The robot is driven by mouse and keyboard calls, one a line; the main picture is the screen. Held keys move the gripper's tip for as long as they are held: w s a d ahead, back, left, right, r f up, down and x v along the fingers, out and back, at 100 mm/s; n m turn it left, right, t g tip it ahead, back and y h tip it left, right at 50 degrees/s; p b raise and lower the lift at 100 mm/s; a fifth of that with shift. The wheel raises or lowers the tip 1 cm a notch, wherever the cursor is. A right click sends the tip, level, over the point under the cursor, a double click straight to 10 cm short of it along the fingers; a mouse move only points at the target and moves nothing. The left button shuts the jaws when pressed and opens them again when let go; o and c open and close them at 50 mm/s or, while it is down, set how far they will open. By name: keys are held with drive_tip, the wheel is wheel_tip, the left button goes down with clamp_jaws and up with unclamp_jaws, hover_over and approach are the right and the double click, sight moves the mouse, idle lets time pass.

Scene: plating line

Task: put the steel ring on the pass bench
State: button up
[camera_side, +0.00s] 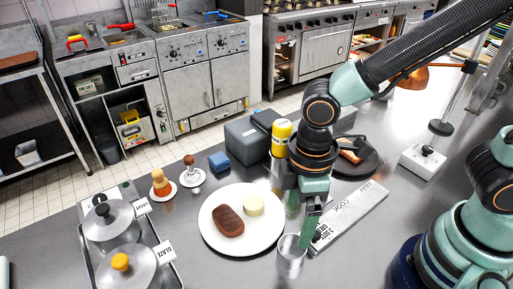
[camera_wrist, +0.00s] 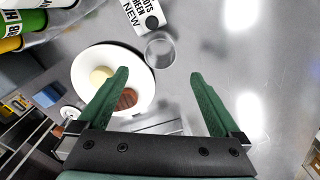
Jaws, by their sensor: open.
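The steel ring (camera_side: 291,257) is a short, pale, see-through-looking cylinder standing on the grey metal bench (camera_side: 215,272), just right of the plate's front edge. In the wrist view the ring (camera_wrist: 160,51) shows as a round rim just beyond the fingertips, on the bare bench (camera_wrist: 235,55). My gripper (camera_side: 308,238) has green fingers pointing down, close beside the ring in the side view. In the wrist view my gripper (camera_wrist: 158,74) is open, with nothing between its fingers. I cannot tell whether a finger touches the ring.
A white plate (camera_side: 212,238) holds a brown piece of meat (camera_side: 228,222) and a pale round piece (camera_side: 253,204). A printed card (camera_side: 352,215) lies right of the ring. A dark pan (camera_side: 372,158) stands behind. Lidded pots (camera_side: 128,272) stand at the left. The front bench is clear.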

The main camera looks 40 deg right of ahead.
drive_tip(key=w+d+r+m+t, duration=0.2)
drive_tip(key=d+r+m, duration=0.4)
drive_tip(key=d, duration=0.3)
drive_tip(key=w+d+r+m+t, duration=0.3)
drive_tip(key=d+r+m, duration=0.3)
drive_tip(key=d, duration=0.4)
drive_tip(key=shift+w+r, duration=0.4)
drive_tip(key=shift+r, duration=0.25)
drive_tip(key=shift+c, duration=0.3)
